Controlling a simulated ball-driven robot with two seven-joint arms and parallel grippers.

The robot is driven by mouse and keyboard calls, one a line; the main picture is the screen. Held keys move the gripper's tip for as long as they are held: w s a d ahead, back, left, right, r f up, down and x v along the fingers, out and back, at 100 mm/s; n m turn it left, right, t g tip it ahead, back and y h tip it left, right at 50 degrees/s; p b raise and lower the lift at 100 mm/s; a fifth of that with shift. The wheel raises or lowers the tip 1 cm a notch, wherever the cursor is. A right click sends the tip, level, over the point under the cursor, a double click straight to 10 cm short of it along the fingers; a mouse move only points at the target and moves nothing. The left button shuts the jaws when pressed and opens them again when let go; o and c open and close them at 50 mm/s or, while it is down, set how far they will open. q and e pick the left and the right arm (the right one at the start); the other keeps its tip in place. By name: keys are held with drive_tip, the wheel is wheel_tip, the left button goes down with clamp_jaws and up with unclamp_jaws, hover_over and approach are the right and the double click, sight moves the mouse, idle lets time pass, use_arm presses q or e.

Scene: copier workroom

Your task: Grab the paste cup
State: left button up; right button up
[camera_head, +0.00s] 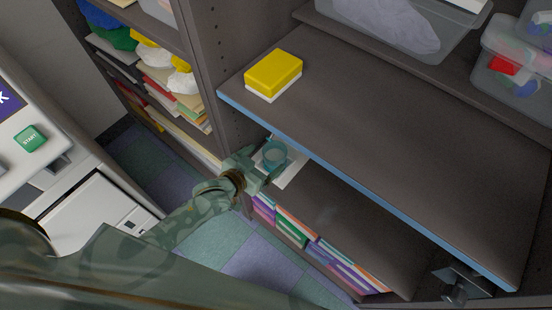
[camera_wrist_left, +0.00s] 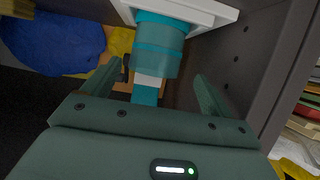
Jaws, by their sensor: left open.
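The paste cup (camera_head: 275,154) is a teal, see-through cup. It stands on a white sheet or tray (camera_head: 292,172) at the left end of the shelf below the blue-edged one. My left gripper (camera_head: 262,166) is at the cup's near left side, with its jaws open. In the left wrist view, the cup (camera_wrist_left: 160,48) shows ahead between the two fingertips (camera_wrist_left: 158,72), with a gap on each side. Its far side is hidden.
A yellow block (camera_head: 273,73) lies on the blue-edged shelf (camera_head: 380,135) above the cup. A dark upright panel (camera_head: 222,85) is close to the left. Colourful books (camera_head: 300,235) fill the level below. A copier (camera_head: 80,195) stands at the left.

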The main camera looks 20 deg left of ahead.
sight(281, 150)
use_arm(q)
drive_tip(key=b+x, duration=0.2)
drive_tip(key=x, duration=0.1)
drive_tip(key=b+x, duration=0.1)
drive_tip(key=shift+d+f, duration=0.4)
drive_tip(key=shift+f, duration=0.15)
drive_tip(key=shift+w+d, duration=0.1)
drive_tip(key=shift+w, duration=0.45)
drive_tip(key=shift+r, duration=0.15)
use_arm(e)
drive_tip(key=f, duration=0.1)
drive_tip(key=s+f, duration=0.1)
drive_tip(key=f, duration=0.1)
drive_tip(key=shift+s+d, duration=0.15)
drive_tip(key=shift+d, duration=0.05)
use_arm(q)
drive_tip(key=c, duration=1.2)
use_arm(e)
drive_tip(key=shift+r, duration=0.1)
